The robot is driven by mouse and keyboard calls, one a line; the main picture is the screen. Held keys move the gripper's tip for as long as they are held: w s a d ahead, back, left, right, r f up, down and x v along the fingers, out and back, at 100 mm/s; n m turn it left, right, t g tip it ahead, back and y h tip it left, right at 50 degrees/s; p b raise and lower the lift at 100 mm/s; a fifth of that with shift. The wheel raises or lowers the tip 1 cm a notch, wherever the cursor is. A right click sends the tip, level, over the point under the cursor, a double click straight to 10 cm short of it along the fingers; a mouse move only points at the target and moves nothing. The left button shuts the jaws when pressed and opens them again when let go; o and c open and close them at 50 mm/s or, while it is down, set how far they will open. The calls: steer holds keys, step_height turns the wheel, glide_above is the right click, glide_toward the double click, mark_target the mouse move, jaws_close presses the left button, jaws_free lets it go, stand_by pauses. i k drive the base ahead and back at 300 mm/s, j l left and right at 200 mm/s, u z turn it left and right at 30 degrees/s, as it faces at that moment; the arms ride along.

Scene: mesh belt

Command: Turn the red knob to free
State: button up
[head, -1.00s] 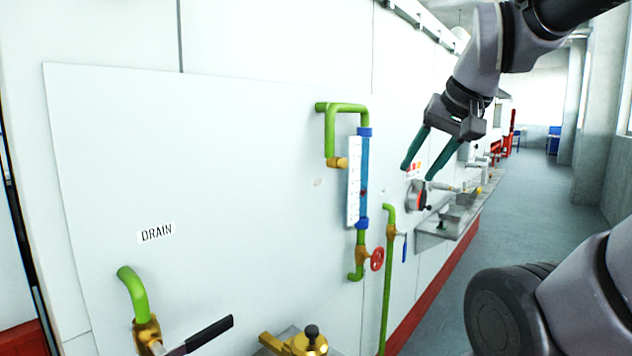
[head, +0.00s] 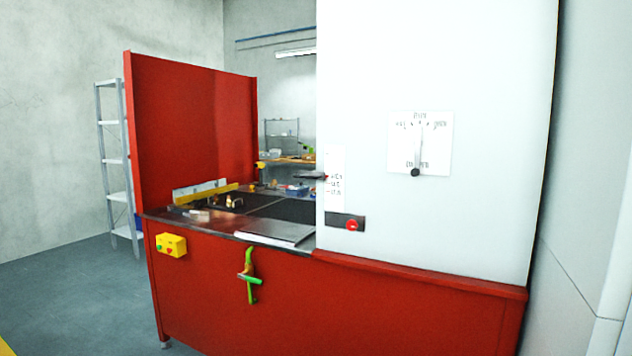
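A small red knob (head: 352,225) sits on a dark plate (head: 335,219) low on the left part of the white panel (head: 480,150). A narrow white label strip (head: 335,160) with small print is just above the plate. The print is too small to read, and I cannot tell which setting the knob points to. My gripper is not in view.
A white dial plate (head: 400,155) with a black-knobbed pointer (head: 415,171) is right of the knob. The red bench (head: 330,310) carries a yellow button box (head: 171,245) and a green-handled fitting (head: 249,277). A dark mesh belt (head: 285,211) lies behind. Grey floor (head: 60,295) is clear at left.

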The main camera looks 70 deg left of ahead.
mark_target(352, 225)
steer(key=u, duration=2.45)
